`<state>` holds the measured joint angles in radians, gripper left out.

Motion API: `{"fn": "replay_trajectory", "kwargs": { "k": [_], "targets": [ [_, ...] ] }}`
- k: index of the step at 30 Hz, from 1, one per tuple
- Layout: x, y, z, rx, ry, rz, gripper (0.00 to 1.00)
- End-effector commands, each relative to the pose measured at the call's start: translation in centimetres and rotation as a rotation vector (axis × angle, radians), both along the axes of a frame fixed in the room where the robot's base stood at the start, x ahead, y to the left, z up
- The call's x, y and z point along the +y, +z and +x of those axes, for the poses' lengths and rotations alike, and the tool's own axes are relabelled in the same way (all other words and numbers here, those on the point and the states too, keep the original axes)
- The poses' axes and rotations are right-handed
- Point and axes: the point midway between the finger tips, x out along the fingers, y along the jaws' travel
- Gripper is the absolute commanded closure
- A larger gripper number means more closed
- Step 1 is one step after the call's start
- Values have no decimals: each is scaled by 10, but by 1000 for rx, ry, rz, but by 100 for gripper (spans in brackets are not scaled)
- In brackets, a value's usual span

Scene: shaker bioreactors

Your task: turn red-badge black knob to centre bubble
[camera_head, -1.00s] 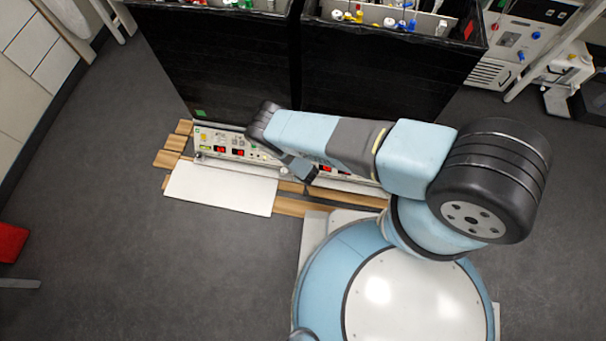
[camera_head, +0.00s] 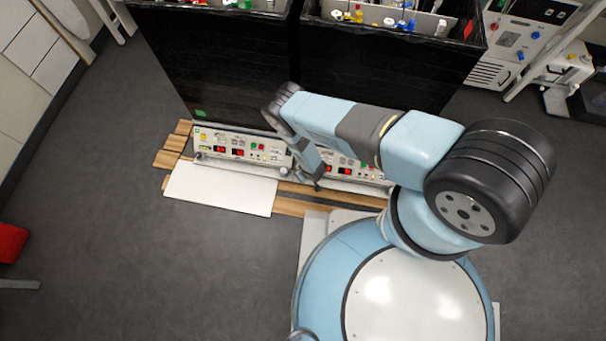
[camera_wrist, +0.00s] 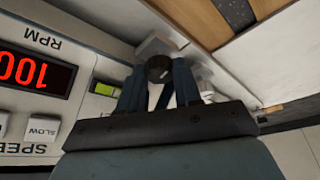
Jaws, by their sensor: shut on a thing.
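In the wrist view, my gripper (camera_wrist: 160,88) has its two dark fingers closed around a round black knob (camera_wrist: 158,66). The knob sits by a pale bracket near the unit's lower edge. The fingers hide part of it, and no red badge shows. In the head view, my gripper (camera_head: 317,185) points down at the front edge of the right control panel (camera_head: 350,168); the knob is too small to see there.
The wrist view shows a red RPM display (camera_wrist: 35,72) and a SLOW button (camera_wrist: 41,130). A second control panel (camera_head: 240,147) stands to the left, with a white board (camera_head: 220,188) before it. Tall black tanks (camera_head: 390,70) rise behind. Wooden boards (camera_head: 292,207) lie below.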

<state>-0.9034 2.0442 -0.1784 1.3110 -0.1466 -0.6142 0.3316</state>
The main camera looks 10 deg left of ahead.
Motion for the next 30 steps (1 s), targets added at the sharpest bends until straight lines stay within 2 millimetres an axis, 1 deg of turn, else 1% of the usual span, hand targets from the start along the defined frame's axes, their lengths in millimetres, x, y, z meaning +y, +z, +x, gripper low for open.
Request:
{"fn": "replay_trajectory", "kwargs": {
  "k": [9, 15, 21, 30],
  "targets": [
    [-2, 0, 2, 1, 224, -1, 97],
    [-2, 0, 3, 1, 311, -1, 97],
    [-2, 0, 3, 1, 351, 0, 97],
    [-2, 0, 2, 1, 360, -1, 97]
  ]
}}
